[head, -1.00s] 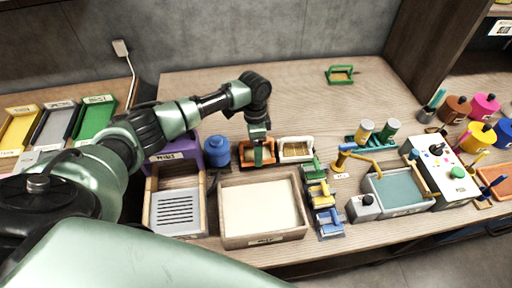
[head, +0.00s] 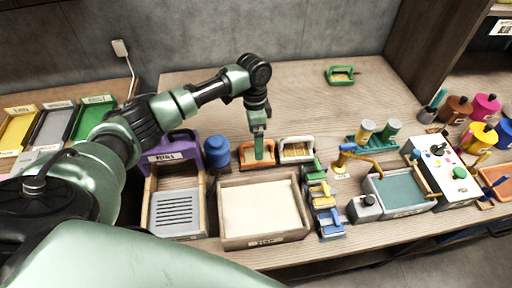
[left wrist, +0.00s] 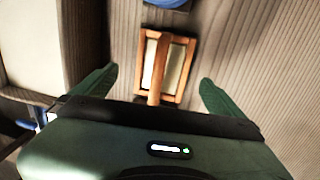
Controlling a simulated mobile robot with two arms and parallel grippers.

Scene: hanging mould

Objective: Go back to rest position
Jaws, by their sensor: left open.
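My left gripper (head: 259,146) is above the orange mould (head: 248,153) on the wooden table, its fingers pointing down. In the left wrist view the gripper (left wrist: 158,95) is open, with green fingers spread wide. The orange-framed mould (left wrist: 190,68) with its handle shows between and beyond the fingers, and nothing is held. I cannot tell the exact gap between fingertips and mould. My right gripper is not in view.
A white mould (head: 296,150) stands right of the orange one. A blue jar (head: 218,152) and purple holder (head: 177,148) stand left. A wooden tray with pale filling (head: 260,210) is in front. A green mould (head: 340,75) lies at the back, where the table is mostly clear.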

